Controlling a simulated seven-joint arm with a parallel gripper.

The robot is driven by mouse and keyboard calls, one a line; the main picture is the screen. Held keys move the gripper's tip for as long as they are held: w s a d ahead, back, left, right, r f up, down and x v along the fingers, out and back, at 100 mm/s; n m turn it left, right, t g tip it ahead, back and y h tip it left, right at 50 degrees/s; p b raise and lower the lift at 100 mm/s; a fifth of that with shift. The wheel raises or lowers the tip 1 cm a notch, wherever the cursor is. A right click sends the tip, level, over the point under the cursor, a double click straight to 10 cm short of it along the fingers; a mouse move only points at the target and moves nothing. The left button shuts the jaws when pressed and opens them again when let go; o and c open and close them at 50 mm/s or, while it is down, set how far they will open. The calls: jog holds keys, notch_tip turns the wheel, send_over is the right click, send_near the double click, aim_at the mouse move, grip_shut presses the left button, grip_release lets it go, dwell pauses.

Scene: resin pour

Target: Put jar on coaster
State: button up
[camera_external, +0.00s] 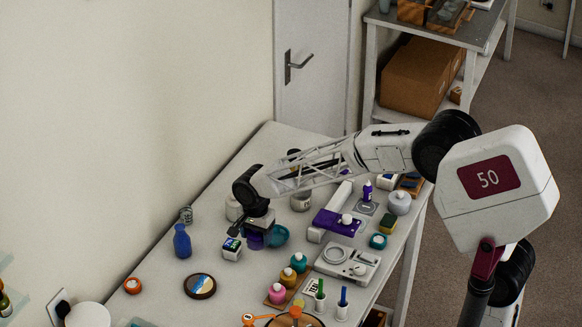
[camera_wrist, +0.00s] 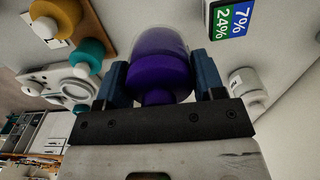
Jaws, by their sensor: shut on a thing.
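My gripper (camera_external: 252,226) is over the left-middle part of the table and points down. In the wrist view, my gripper (camera_wrist: 160,82) has its two blue-grey fingers closed on either side of a purple jar (camera_wrist: 158,68) with a clear, glassy section. The jar (camera_external: 254,241) shows only partly beneath the gripper in the external view; whether it touches the table I cannot tell. The round coaster (camera_external: 200,286), dark-rimmed with a blue and white top, lies flat on the table, left of and nearer than the gripper. It does not show in the wrist view.
A blue bottle (camera_external: 182,242) stands behind the coaster. Several pigment bottles (camera_external: 288,277) stand to the right.

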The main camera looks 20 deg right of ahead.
jog(key=s+a+f+n, duration=0.1)
jog(key=s+a+n, duration=0.3)
jog(key=s, duration=1.1)
jog(key=a, duration=0.3)
send_over(200, 284)
jog(key=shift+f, duration=0.8)
jog(key=shift+f, duration=1.75)
jog(key=o, duration=1.1)
jog(key=shift+f, duration=0.15)
